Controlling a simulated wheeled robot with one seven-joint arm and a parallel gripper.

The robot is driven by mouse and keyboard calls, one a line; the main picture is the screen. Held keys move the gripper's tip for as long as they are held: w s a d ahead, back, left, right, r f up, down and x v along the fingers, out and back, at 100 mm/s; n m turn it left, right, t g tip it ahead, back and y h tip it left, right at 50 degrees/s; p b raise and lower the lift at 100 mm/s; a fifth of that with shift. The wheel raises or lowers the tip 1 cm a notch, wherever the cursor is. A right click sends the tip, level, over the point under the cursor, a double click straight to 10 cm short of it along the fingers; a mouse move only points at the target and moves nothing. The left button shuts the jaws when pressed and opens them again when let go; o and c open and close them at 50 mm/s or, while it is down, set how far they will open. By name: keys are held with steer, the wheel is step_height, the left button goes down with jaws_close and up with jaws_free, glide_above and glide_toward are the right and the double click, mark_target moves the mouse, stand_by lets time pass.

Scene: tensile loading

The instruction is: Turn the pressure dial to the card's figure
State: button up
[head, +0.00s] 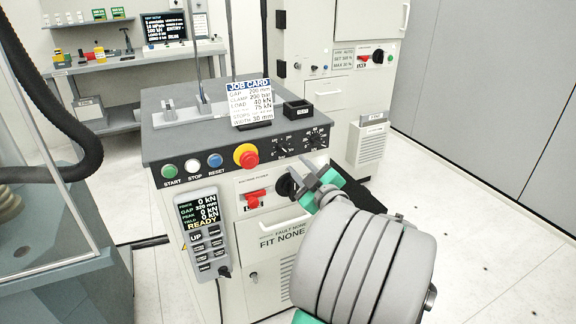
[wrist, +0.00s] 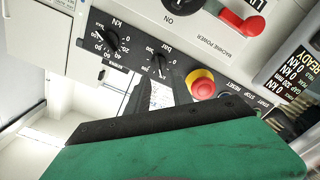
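The console's front strip carries two black dials with white scales. The bar dial (head: 281,146) is nearer the red stop button; it also shows in the wrist view (wrist: 158,63). The kN dial (head: 316,139) is to its right, and at left in the wrist view (wrist: 112,40). Exact pointer readings are too small to tell. The job card (head: 251,103) stands on the console top and reads clamp 250 bar. My gripper (head: 312,180), with green parts, is in front of the panel below the dials. In the wrist view its dark fingers (wrist: 160,78) are apart near the bar dial, with nothing between them.
A red-yellow stop button (head: 246,155) and start, stop and reset buttons are left of the dials. A black rotary switch (head: 289,185) and red lever (head: 256,195) are below. A readout pendant (head: 203,225) shows READY.

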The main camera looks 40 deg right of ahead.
mark_target(287, 152)
steer(key=p+x, duration=0.1)
steer(key=x, duration=0.6)
steer(key=shift+w+d+r+p, duration=0.1)
steer(key=shift+w+d+p, duration=0.1)
steer(key=shift+w+p, duration=0.1)
jaws_close()
